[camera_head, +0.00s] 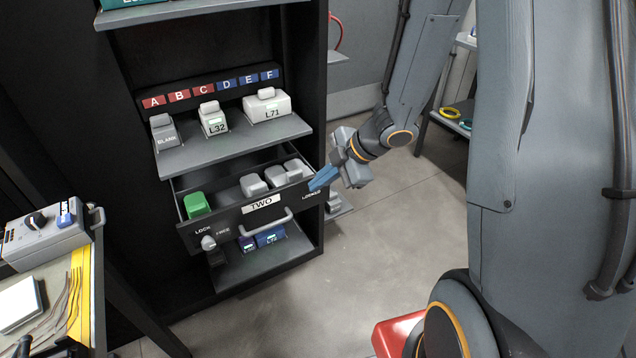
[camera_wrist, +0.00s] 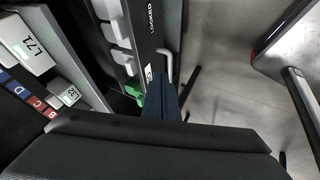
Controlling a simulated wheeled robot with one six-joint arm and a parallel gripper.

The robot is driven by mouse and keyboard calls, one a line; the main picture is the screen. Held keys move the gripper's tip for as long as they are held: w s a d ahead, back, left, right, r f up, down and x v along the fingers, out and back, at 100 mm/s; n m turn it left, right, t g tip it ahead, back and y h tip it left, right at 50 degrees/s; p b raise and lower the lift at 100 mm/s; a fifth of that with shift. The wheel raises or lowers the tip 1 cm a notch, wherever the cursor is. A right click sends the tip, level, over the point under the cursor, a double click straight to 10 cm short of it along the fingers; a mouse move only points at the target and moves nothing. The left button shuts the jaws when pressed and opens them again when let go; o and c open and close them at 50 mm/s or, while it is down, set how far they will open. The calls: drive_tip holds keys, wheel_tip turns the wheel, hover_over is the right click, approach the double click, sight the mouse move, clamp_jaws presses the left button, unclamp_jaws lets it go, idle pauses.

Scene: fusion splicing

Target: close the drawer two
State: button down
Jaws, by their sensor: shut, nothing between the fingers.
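Drawer two (camera_head: 240,222) stands pulled out of the black cabinet, its dark front carrying a white TWO label (camera_head: 261,204) and a pale bar handle (camera_head: 268,223). A green block (camera_head: 197,204) and several whitish blocks (camera_head: 253,185) lie inside it. A knob (camera_head: 208,243) sits at the front's lower left near the words LOCK and FREE. My gripper (camera_head: 321,179) is shut and empty, its blue fingers at the right end of the drawer front. I cannot tell whether they touch it. In the wrist view the dark fingers (camera_wrist: 162,97) show beside the drawer front (camera_wrist: 149,38) and handle (camera_wrist: 167,66).
Above the drawer, a grey shelf (camera_head: 235,148) holds boxes marked BLANK, L32 and L71. Below, a lower shelf (camera_head: 262,268) holds small blue boxes. A workbench with a grey device (camera_head: 42,240) stands at left. Open floor (camera_head: 330,290) lies in front and right of the cabinet.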

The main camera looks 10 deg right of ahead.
sight(288, 192)
drive_tip(key=shift+w+a+f+b, duration=0.2)
drive_tip(key=shift+w+a+f, duration=0.5)
drive_tip(key=shift+w+f, duration=0.3)
drive_tip(key=shift+w+a+f+b, duration=0.25)
drive_tip(key=shift+w+a+f, duration=0.55)
drive_tip(key=shift+w, duration=0.35)
drive_tip(key=shift+w+a+f+b, duration=0.2)
drive_tip(key=shift+w+a+f, duration=0.45)
drive_tip(key=shift+w+f, duration=0.35)
drive_tip(key=shift+r, duration=0.1)
drive_tip(key=shift+w, duration=0.1)
